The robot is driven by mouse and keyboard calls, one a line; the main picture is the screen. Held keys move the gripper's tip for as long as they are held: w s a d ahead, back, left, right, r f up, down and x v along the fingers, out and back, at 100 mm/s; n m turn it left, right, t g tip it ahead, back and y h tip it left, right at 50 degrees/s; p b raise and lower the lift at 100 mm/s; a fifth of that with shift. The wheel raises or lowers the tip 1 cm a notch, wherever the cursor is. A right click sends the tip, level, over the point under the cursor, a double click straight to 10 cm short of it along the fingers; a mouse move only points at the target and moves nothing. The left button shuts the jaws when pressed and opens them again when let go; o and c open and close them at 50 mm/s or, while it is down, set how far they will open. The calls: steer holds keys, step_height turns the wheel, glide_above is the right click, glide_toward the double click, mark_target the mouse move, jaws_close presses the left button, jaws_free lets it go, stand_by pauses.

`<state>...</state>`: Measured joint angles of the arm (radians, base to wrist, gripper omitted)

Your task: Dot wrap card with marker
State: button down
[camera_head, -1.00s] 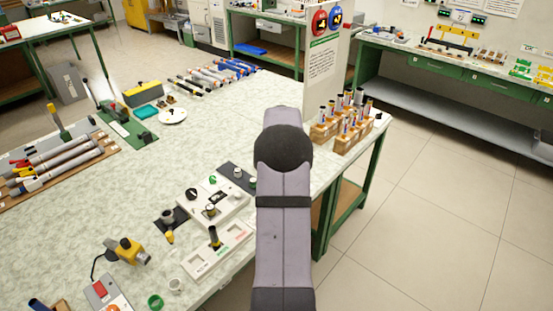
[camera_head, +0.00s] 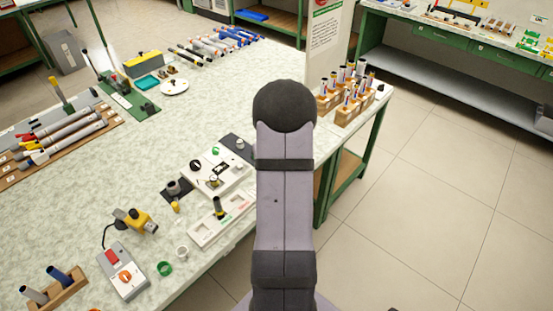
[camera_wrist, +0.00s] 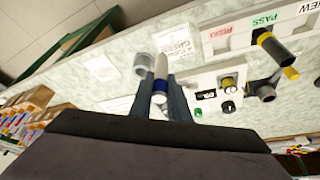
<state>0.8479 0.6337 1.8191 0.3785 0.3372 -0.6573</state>
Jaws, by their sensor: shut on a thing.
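In the wrist view my gripper (camera_wrist: 160,100) is shut on a marker (camera_wrist: 160,72), white with a blue band and a pale tip. The marker points away from me, over the pale bench top, with its tip beside a grey round cup (camera_wrist: 142,64). A white card with printed text (camera_wrist: 177,42) lies just beyond the tip. Another white card (camera_wrist: 103,68) lies to the left. I cannot tell which is the wrap card, or whether the tip touches anything. In the head view my arm hides the gripper and marker.
A tray with PASS and REDO labels (camera_wrist: 240,28) and a white panel with knobs (camera_wrist: 208,95) lie right of the marker. Wooden blocks holding upright rods (camera_head: 345,100) stand near the bench corner. The bench middle (camera_head: 170,130) is clear.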

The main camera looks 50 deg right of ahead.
steer(key=a+n+y, duration=0.1)
steer(key=n, duration=0.3)
steer(key=w+a+n+y, duration=0.1)
steer(key=n+y, duration=0.1)
steer(key=n, duration=0.2)
steer(key=a+n+y, duration=0.1)
steer(key=n+y, duration=0.1)
steer(key=n, duration=0.3)
steer(key=shift+w+a+r, duration=0.15)
steer(key=shift+w+a, duration=0.15)
steer(key=shift+a, duration=0.05)
steer(key=shift+f+b, duration=1.35)
steer(key=shift+f, duration=2.05)
steer(key=shift+f+b, duration=0.65)
steer(key=shift+b, duration=0.4)
steer(key=shift+r, duration=0.1)
step_height(320, 180, up, 8)
steer(key=p, duration=0.3)
steer(key=shift+p, duration=0.4)
